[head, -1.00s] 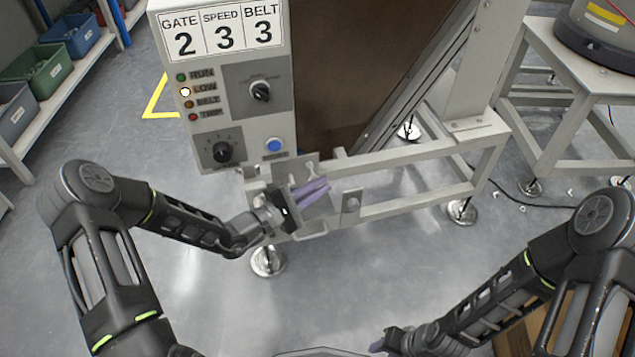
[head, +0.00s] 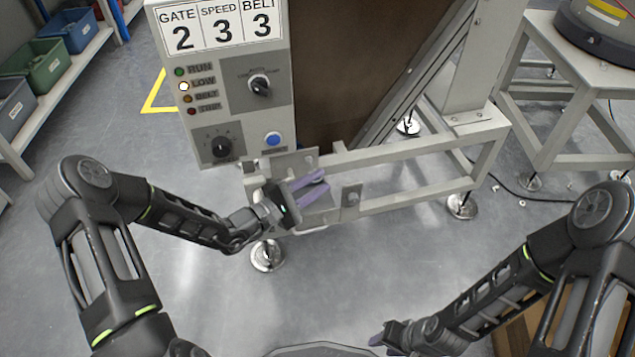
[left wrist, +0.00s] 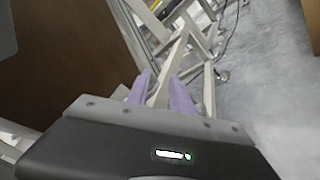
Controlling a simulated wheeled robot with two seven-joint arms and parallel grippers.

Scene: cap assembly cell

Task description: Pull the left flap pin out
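A pale bracket plate (head: 291,162) stands at the lower front of the machine frame, under the control box. A small peg-like part (head: 312,160) shows at its right side; I cannot tell for sure that it is the left flap pin. A second plate (head: 351,196) with a small knob stands further right. My left gripper (head: 322,184) is in front of and between these plates. Its purple fingers are apart, also in the left wrist view (left wrist: 162,82), with nothing clearly held. My right gripper (head: 378,342) is low at the bottom edge, its fingers mostly hidden.
The control box (head: 225,110) with knobs, lamps and a blue button is above my left gripper. The frame's beam (head: 415,150) runs right behind it. A machine foot (head: 267,255) stands below. Open floor (head: 390,270) lies between my arms.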

